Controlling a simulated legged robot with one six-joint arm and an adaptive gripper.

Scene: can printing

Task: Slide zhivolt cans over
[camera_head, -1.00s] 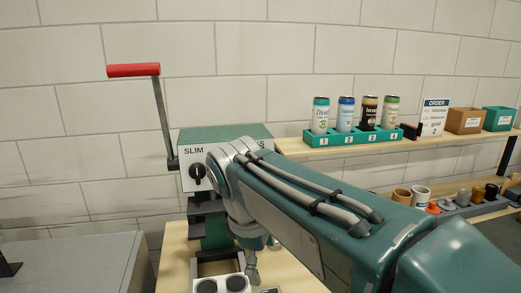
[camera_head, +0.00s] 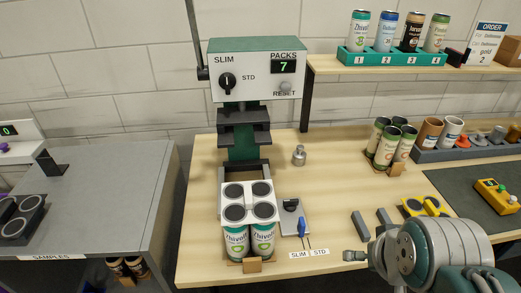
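Zhivolt cans (camera_head: 237,243) stand at the front of the press on the wooden table, held by a white carrier (camera_head: 236,199) with dark round can tops showing in it. Their teal-and-white labels face me, and the rear cans are mostly hidden. A second group of green-topped cans (camera_head: 385,150) stands together farther right. My gripper (camera_head: 358,255) is at the lower right by the table's front edge, to the right of the front cans and apart from them.
Sample cans (camera_head: 384,32) stand on the shelf.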

